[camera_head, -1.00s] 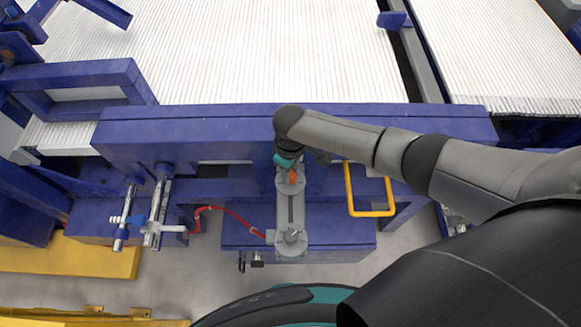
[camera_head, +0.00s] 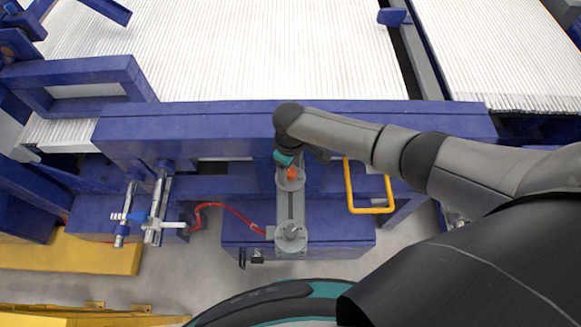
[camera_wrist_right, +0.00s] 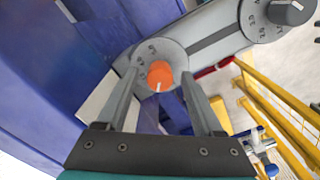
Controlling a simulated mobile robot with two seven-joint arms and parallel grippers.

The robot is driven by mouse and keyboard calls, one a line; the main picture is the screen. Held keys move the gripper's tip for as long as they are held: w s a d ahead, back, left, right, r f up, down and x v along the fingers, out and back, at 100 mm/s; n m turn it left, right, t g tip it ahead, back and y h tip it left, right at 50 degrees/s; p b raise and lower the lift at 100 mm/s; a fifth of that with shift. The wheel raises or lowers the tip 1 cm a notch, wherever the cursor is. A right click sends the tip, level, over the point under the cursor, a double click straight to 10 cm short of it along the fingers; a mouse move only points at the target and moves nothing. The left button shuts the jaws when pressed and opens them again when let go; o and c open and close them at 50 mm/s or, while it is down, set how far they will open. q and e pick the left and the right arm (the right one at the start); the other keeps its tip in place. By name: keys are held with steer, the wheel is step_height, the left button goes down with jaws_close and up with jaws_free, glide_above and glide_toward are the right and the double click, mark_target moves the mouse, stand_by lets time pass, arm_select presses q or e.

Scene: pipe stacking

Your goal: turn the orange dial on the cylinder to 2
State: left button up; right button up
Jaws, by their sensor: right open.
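The orange dial (camera_wrist_right: 160,76) sits on a round grey numbered plate (camera_wrist_right: 172,55) at one end of the grey cylinder (camera_head: 291,208). A white mark shows on the dial's lower edge in the right wrist view; I cannot tell which number it points to. The dial also shows in the head view (camera_head: 292,173), just below my right wrist. My right gripper (camera_wrist_right: 162,85) is open, with one finger on each side of the dial and a visible gap to both. In the head view its fingers are mostly hidden by the wrist. My left gripper is not in view.
A second, dark grey dial (camera_wrist_right: 288,12) with a numbered plate is at the cylinder's other end. A red hose (camera_head: 228,211) runs to the cylinder from the left. A yellow handle (camera_head: 370,210) stands close on the right. A blue beam (camera_head: 200,125) lies behind.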

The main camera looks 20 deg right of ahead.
mark_target(290, 172)
steer(key=shift+r, duration=0.1)
step_height(290, 172, up, 15)
steer(key=p, duration=0.3)
stand_by(0.7)
